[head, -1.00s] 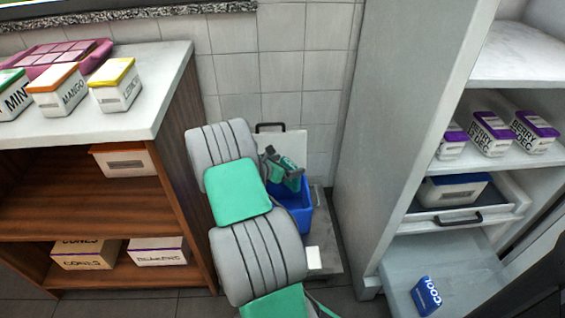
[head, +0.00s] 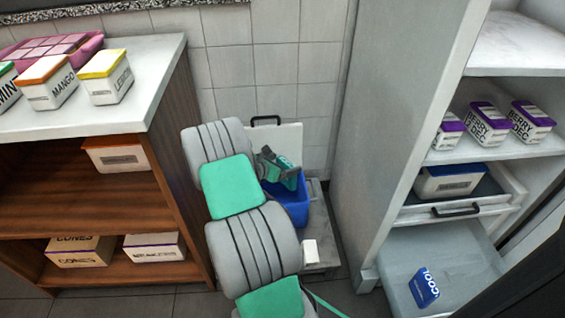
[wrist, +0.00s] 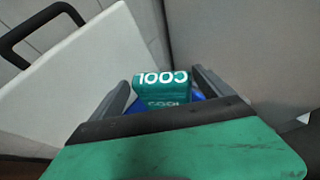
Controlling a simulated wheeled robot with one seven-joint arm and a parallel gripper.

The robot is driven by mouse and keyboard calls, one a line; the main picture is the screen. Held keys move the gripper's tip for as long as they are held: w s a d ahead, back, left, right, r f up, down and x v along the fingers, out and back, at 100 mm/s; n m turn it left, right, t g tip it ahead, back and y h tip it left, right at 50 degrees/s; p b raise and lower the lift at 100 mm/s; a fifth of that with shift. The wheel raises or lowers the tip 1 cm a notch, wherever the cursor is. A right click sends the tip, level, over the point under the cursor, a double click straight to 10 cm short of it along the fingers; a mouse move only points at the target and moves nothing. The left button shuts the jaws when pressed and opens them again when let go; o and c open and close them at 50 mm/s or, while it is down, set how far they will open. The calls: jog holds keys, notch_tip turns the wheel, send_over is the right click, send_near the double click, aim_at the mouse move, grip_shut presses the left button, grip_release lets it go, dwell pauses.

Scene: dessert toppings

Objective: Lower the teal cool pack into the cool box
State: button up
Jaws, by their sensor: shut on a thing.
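The teal cool pack (wrist: 160,88), with white COOL lettering, is between the two dark fingers of my gripper (wrist: 163,92) in the wrist view. My gripper (head: 274,164) is shut on it. In the head view, the pack's teal side (head: 290,181) shows at the gripper's tip, at the mouth of the blue cool box (head: 293,208). Blue parts of the box show beside the pack in the wrist view. My arm hides the box's left side. I cannot tell how deep the pack is or whether it touches the box.
A white upright panel (head: 288,135) with a black handle stands right behind the box. A wooden shelf unit (head: 180,120) is close on the left, and a tall white cabinet (head: 385,130) on the right. A blue COOL pack (head: 424,288) lies on a low right-hand surface.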

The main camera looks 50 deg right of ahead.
aim_at(283, 183)
jog(key=shift+f+b, duration=2.9)
jog(key=shift+f, duration=2.6)
jog(key=shift+f+b, duration=0.35)
jog(key=shift+f, duration=0.95)
jog(key=o, duration=1.8)
notch_tip(283, 183, up, 3)
jog(key=p, duration=0.3)
jog(key=shift+r, duration=0.2)
jog(key=s+a+r+p, duration=0.1)
jog(key=r, duration=0.1)
jog(key=a+r+p, duration=0.1)
jog(key=s+a+r+p, duration=0.1)
jog(key=r+p, duration=0.1)
jog(key=shift+s+a+r, duration=0.1)
jog(key=shift+s+r, duration=0.2)
jog(key=s+a+r+p, duration=0.4)
jog(key=s+a, duration=0.2)
jog(key=a, duration=0.1)
jog(key=shift+s+a, duration=0.2)
jog(key=shift+a, duration=0.15)
